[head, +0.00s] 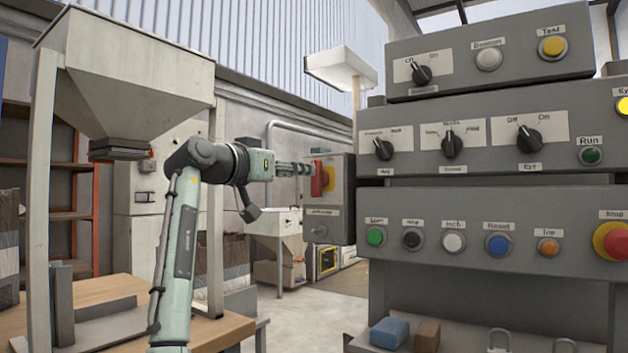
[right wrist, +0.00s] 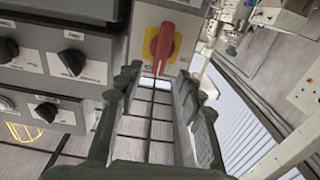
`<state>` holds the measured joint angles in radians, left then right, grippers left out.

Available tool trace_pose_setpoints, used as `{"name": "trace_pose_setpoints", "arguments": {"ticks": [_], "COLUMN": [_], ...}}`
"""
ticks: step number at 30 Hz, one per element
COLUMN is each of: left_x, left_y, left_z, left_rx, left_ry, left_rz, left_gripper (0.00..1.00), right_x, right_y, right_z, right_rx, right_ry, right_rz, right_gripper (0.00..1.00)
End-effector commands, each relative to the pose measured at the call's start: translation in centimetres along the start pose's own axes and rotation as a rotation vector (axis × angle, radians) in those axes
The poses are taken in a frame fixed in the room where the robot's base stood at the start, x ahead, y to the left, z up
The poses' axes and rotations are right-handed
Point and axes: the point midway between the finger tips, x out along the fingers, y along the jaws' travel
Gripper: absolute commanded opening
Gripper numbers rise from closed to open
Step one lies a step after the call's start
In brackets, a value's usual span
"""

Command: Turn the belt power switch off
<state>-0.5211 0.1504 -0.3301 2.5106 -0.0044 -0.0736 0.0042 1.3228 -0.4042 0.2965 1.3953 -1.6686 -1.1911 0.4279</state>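A red rotary handle (head: 318,179) on a yellow plate (head: 330,178) sits on the grey box at the left end of the control panel. I take it for the belt power switch; its label is too small to read. The handle looks upright in the head view. My right gripper (head: 305,169) is level with it, with fingertips close to it. In the right wrist view, the gripper (right wrist: 160,77) is open, and the red handle (right wrist: 165,47) lies just ahead, between the lines of the two fingers. Contact cannot be told. My left gripper is not in view.
The control panel (head: 480,222) with black knobs and coloured buttons fills the right. A red stop button (head: 612,240) is at its far right. A hopper (head: 125,75) stands at the left. A shelf below the panel holds a blue block (head: 389,332) and padlocks.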

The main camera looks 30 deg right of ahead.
Motion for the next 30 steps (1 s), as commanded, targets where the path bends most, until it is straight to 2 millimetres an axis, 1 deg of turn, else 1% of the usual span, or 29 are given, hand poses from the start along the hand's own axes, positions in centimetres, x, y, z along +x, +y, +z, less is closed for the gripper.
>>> {"name": "trace_pose_setpoints", "arguments": {"ticks": [1,6,9,12,16,23,30], "left_x": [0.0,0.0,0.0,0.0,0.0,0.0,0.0], "left_y": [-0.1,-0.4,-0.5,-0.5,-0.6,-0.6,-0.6], "left_z": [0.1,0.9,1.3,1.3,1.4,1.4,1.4], "left_rx": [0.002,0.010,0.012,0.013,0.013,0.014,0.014], "left_ry": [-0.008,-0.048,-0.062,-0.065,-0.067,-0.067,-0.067], "left_rz": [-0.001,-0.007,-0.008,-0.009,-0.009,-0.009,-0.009], "left_gripper": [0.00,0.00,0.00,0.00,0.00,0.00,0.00], "right_x": [0.8,3.6,5.1,6.1,6.6,6.7,6.7], "right_y": [0.0,0.0,0.0,0.0,0.0,-0.1,0.0], "right_z": [0.0,-0.1,0.0,0.0,0.1,0.1,0.1], "right_rx": [0.000,0.001,0.000,-0.001,-0.001,-0.001,-0.001], "right_ry": [-0.002,-0.002,-0.001,-0.001,-0.001,-0.001,-0.001], "right_rz": [0.000,-0.001,-0.001,-0.001,-0.002,-0.002,-0.001], "right_gripper": [0.38,0.38,0.38,0.38,0.38,0.38,0.08]}}
